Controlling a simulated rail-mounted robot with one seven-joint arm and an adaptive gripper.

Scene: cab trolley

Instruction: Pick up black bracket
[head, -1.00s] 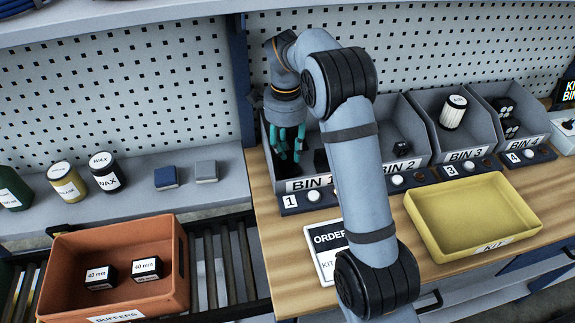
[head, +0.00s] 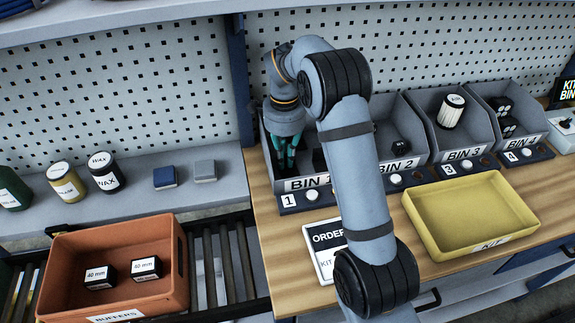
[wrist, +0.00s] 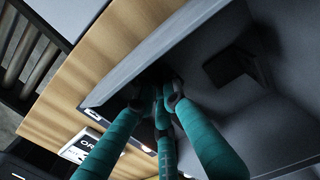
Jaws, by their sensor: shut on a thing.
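My gripper (head: 288,160) reaches down into BIN 1 (head: 308,184), the leftmost grey bin. In the wrist view its teal fingers (wrist: 163,100) are drawn together near the bin's front wall. They are closed on a dark piece (wrist: 153,76), which looks like a black bracket and is mostly hidden by the fingers and shadow. Another black bracket-like piece (wrist: 230,68) lies apart on the bin floor; it also shows in the head view (head: 319,160), partly behind my arm.
BIN 2 (head: 396,164), BIN 3 (head: 465,153) and BIN 4 (head: 523,142) stand to the right. A yellow KIT tray (head: 490,238) sits in front on the wooden bench. An orange crate (head: 120,300) with two boxes is on rollers at left.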

